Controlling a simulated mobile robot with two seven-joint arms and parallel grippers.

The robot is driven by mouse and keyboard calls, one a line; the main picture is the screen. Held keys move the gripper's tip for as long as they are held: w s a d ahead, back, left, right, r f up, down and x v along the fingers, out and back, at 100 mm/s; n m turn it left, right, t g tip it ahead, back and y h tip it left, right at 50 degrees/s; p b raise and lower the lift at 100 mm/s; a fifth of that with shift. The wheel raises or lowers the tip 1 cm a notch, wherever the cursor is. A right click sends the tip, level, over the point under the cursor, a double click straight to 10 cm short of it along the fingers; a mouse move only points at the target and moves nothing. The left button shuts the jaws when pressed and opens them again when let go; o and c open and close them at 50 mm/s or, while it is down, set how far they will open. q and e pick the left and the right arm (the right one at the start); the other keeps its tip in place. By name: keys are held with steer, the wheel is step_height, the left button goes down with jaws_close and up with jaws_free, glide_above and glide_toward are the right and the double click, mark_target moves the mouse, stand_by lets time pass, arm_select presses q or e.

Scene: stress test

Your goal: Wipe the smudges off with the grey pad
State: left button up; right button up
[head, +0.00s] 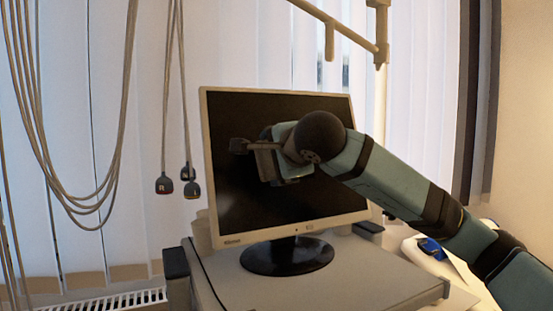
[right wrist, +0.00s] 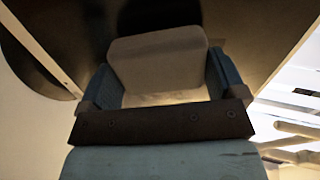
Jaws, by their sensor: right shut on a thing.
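The monitor (head: 300,215) has a pale frame and a dark screen, and it stands upright on a round black base. My right gripper (head: 264,160) is in front of the screen's upper left part and hides some of it. In the right wrist view, the grey pad (right wrist: 158,62) sits between the two fingers of my right gripper (right wrist: 160,85), which is shut on it. The dark screen (right wrist: 245,30) lies just beyond the pad; I cannot tell whether they touch. I cannot make out any smudges on the visible screen. My left gripper is not in view.
The monitor stands on a grey stand (head: 370,270). Cables (head: 120,150) and dark-ended leads (head: 164,184) hang at the left. A pale jointed pole (head: 340,28) crosses above the monitor. A blue object (head: 431,248) lies on a white surface at the right.

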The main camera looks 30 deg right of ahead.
steer(key=shift+w+f, duration=0.15)
steer(key=shift+w, duration=0.3)
steer(key=shift+w+f, duration=0.1)
steer(key=shift+w, duration=0.2)
steer(key=shift+d+b, duration=0.2)
steer(key=shift+b, duration=0.1)
steer(key=shift+s+d+b, duration=0.15)
steer(key=shift+d+b, duration=0.3)
steer(key=shift+d, duration=0.55)
steer(key=d+b, duration=0.2)
steer(key=d, duration=0.6)
steer(key=shift+s+d, duration=0.15)
steer(key=shift+d, duration=0.25)
steer(key=shift+a, duration=0.15)
